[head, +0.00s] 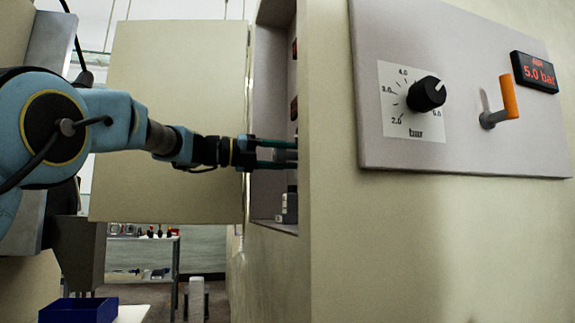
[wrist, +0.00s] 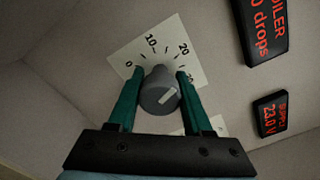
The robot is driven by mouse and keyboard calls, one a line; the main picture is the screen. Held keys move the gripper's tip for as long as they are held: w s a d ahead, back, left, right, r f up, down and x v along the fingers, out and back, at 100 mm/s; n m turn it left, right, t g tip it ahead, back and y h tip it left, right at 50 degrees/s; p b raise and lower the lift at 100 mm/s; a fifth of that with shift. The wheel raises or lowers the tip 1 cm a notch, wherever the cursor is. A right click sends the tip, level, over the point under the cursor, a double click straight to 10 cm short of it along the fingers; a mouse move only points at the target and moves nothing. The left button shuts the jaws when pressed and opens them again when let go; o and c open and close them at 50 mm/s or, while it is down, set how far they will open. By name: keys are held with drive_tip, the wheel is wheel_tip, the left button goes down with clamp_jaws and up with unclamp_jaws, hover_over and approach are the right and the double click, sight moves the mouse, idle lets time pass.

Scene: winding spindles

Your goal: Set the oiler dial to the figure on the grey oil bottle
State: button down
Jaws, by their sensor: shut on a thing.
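The oiler dial (wrist: 158,98) is a grey round knob with a white pointer mark, in the wrist view. Its white scale plate (wrist: 118,52) shows 0, 10, 20 and a partly hidden last figure. My gripper (wrist: 160,88) is shut on the knob, one green finger on each side. In the head view my gripper (head: 278,154) reaches into an open wall cabinet, and the dial is hidden there. I cannot make out a grey oil bottle with a figure in either view.
The oiler display (wrist: 265,30) is cut off, showing "0 drops". A supply display (wrist: 271,114) reads 23.0 V. The open cabinet door (head: 170,100) stands behind my arm. A panel to the right carries a black bar knob (head: 426,94), an orange lever (head: 509,97) and a 5.0 bar display (head: 535,72).

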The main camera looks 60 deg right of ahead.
drive_tip(key=shift+f+m+b, duration=0.15)
drive_tip(key=shift+m+b, duration=0.15)
drive_tip(key=shift+m, duration=0.3)
drive_tip(key=shift+c, duration=1.7)
unclamp_jaws()
drive_tip(key=shift+w+a, duration=0.1)
drive_tip(key=b+v, duration=0.1)
drive_tip(key=v, duration=0.9)
drive_tip(key=shift+w+a+b, duration=0.2)
drive_tip(key=shift+b, duration=0.15)
